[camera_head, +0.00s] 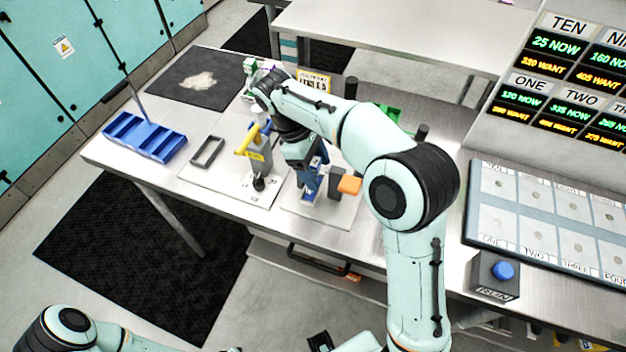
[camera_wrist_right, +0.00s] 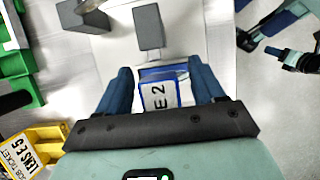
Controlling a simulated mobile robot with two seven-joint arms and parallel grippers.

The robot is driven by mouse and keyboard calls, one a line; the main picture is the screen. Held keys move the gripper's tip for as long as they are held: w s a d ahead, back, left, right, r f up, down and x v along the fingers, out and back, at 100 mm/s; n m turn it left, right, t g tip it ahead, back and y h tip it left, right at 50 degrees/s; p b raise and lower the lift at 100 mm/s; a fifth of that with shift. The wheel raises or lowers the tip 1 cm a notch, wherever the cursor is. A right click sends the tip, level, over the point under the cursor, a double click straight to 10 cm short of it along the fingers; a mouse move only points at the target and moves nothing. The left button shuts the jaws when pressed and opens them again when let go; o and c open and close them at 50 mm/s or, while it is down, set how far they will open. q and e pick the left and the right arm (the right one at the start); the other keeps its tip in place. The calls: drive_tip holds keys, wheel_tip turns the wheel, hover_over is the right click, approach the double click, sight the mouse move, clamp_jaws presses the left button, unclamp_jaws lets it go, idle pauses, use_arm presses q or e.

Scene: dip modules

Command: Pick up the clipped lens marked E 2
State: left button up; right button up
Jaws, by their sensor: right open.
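The clipped lens marked E 2 (camera_wrist_right: 160,96) shows in the right wrist view as a white label with black lettering on a blue frame. My right gripper (camera_wrist_right: 163,78) is open, with one blue finger on each side of the lens. A gap shows between the lens and the fingers.
Grey blocks (camera_wrist_right: 149,25) stand just beyond the lens. An orange block (camera_head: 349,185) is beside the gripper. A yellow-handled grey fixture (camera_head: 256,150) and a blue divided tray (camera_head: 146,137) are to the left.

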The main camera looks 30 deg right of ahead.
clamp_jaws()
